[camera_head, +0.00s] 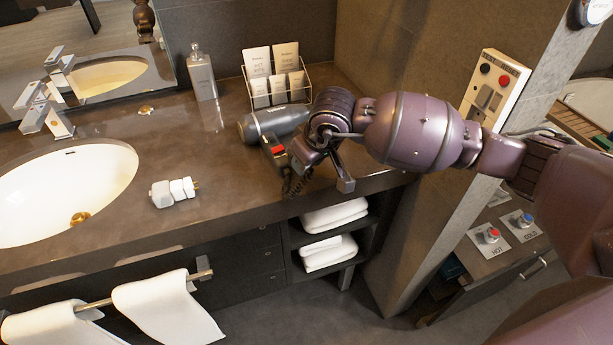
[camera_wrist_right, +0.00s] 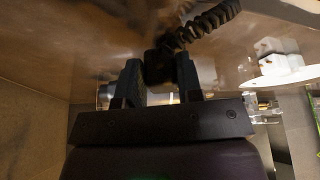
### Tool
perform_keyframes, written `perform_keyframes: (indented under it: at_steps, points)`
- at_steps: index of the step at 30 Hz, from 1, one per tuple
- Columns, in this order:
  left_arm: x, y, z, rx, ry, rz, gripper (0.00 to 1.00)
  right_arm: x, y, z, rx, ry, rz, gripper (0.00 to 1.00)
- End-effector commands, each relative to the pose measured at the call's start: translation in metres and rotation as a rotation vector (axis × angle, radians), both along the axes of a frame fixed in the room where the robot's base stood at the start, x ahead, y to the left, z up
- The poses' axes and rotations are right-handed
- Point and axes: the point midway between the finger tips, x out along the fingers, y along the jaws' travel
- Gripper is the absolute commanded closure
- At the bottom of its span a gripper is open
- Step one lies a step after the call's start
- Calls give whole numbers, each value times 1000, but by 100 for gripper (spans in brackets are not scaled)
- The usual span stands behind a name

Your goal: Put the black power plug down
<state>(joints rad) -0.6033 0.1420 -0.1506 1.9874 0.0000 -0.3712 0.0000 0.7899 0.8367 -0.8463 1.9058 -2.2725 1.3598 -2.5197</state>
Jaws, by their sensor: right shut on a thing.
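My right gripper (camera_head: 318,168) is over the vanity counter, near its front edge, beside the hair dryer. In the right wrist view its two fingers (camera_wrist_right: 160,82) are closed on the sides of the black power plug (camera_wrist_right: 158,64). A black coiled cord (camera_wrist_right: 203,24) runs from the plug up to the right. In the head view the plug is mostly hidden by the gripper, and the coiled cord (camera_head: 290,185) shows just left of it. I cannot tell whether the plug touches the counter. My left gripper is not in view.
The grey hair dryer (camera_head: 272,122) lies just behind the gripper. A white plug adapter (camera_head: 175,192) with metal prongs lies on the counter (camera_head: 225,215) near the sink (camera_head: 65,190). A card rack (camera_head: 277,78) and a soap bottle (camera_head: 202,72) stand behind. The counter between adapter and dryer is clear.

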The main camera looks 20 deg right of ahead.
Motion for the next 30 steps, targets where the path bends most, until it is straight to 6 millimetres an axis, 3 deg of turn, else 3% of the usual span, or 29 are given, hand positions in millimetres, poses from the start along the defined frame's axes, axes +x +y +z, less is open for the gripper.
perform_keyframes:
  at_steps: [5,12,20,26,27,30]
  points:
    - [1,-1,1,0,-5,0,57,0,0,-11,1,1,-1,97]
    - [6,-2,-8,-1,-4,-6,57,0,0,-44,1,4,-2,97]
    - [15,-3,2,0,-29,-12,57,0,0,-43,0,-2,-1,97]
    - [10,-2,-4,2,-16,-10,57,0,0,-48,0,-1,-1,97]
    - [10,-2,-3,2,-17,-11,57,0,0,-47,0,-1,-1,61]
    - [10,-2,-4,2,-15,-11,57,0,0,-47,0,-1,-1,45]
